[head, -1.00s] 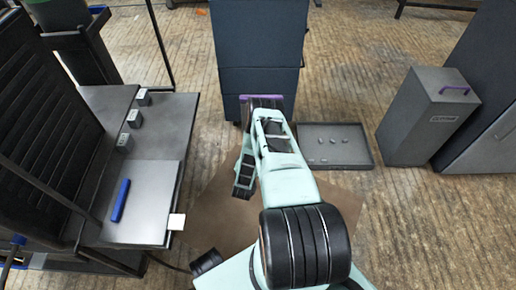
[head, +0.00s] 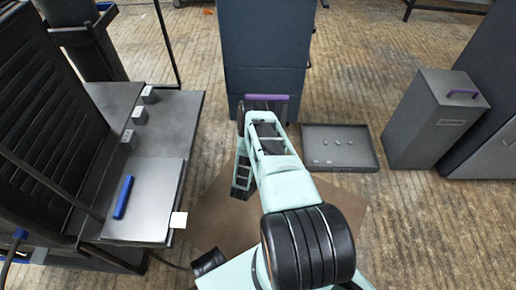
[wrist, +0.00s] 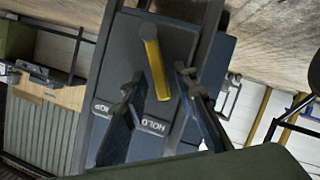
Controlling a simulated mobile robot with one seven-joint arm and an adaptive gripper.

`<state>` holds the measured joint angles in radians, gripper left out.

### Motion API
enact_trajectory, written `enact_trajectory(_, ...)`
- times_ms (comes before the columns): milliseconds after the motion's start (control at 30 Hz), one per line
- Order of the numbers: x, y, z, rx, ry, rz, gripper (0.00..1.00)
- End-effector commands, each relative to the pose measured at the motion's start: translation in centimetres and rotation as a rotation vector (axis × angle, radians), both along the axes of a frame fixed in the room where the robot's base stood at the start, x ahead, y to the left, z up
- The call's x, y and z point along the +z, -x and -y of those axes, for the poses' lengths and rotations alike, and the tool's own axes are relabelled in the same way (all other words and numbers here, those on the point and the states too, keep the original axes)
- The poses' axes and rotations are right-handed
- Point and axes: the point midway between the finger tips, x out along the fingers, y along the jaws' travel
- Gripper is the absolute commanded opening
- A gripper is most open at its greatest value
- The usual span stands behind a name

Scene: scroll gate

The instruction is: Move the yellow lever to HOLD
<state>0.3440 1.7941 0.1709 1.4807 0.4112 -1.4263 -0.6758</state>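The yellow lever (wrist: 156,68) shows in the wrist view on a dark panel (wrist: 172,35), with its round pivot at the top and its free end pointing down. A white HOLD label (wrist: 151,126) lies just below the lever's end, and another label (wrist: 101,108), partly hidden, lies to its left. My gripper (wrist: 159,77) is open, with one dark finger on each side of the lever; I cannot tell whether either finger touches it.
In the head view a tall blue cabinet (head: 262,45) stands ahead, with a purple bar (head: 266,97) at its front. A tray (head: 350,158) with small pieces lies to its right, beside a grey box (head: 425,125). A bench with a blue handle (head: 123,197) stands left.

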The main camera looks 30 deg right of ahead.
Motion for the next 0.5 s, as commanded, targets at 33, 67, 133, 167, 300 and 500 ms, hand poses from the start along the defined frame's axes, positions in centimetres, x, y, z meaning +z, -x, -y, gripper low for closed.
enact_trajectory(33,0.0,0.0,0.0,0.000,-0.001,0.001,0.29)
enact_trajectory(67,0.0,0.0,0.0,0.000,-0.001,0.001,0.29)
enact_trajectory(133,0.0,0.0,0.0,-0.001,-0.001,0.000,0.29)
enact_trajectory(167,0.0,0.0,0.0,-0.001,-0.001,0.000,0.29)
enact_trajectory(300,0.1,0.0,0.0,-0.001,-0.001,0.000,0.29)
enact_trajectory(500,1.8,-0.1,0.0,0.000,-0.001,0.000,0.29)
